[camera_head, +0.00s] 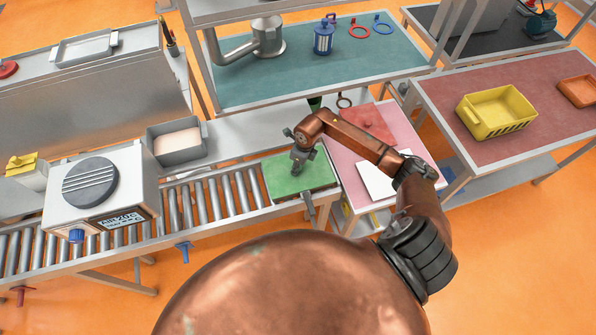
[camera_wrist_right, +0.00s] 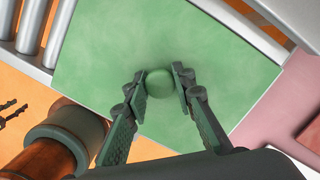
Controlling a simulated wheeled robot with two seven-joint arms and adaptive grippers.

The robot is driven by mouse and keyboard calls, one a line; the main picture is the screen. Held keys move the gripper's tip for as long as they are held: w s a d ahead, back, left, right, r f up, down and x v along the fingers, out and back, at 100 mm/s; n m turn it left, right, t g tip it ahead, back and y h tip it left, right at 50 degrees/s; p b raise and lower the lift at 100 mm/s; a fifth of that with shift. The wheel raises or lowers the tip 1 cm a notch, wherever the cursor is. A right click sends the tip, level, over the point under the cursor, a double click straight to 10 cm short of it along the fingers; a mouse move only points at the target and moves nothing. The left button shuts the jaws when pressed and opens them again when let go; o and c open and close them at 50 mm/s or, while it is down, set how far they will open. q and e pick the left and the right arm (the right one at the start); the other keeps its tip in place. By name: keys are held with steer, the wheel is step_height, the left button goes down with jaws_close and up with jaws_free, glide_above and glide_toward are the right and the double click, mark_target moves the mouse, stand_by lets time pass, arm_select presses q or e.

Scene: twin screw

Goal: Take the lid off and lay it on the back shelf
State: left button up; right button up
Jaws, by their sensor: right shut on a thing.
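The green lid (camera_head: 312,178) is a flat square panel at the right end of the roller conveyor. In the right wrist view the lid (camera_wrist_right: 100,50) fills the middle and has a round green knob (camera_wrist_right: 159,82). My right gripper (camera_head: 298,160) points down over the lid. In the wrist view its two fingers (camera_wrist_right: 160,92) stand on either side of the knob and are shut on it. What is under the lid is hidden. A shelf with a teal top (camera_head: 320,85) stands at the back. My left gripper is not in view.
On the teal shelf are a metal pot (camera_head: 268,38), a blue lantern (camera_head: 323,40) and rings; its front middle is clear. A grey bin (camera_head: 178,143) stands behind the conveyor. A pink table (camera_head: 345,170) with a red panel (camera_head: 366,122) is right of the lid. Shelf posts rise at the sides.

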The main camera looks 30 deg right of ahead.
jaws_close()
steer(key=shift+r, duration=0.1)
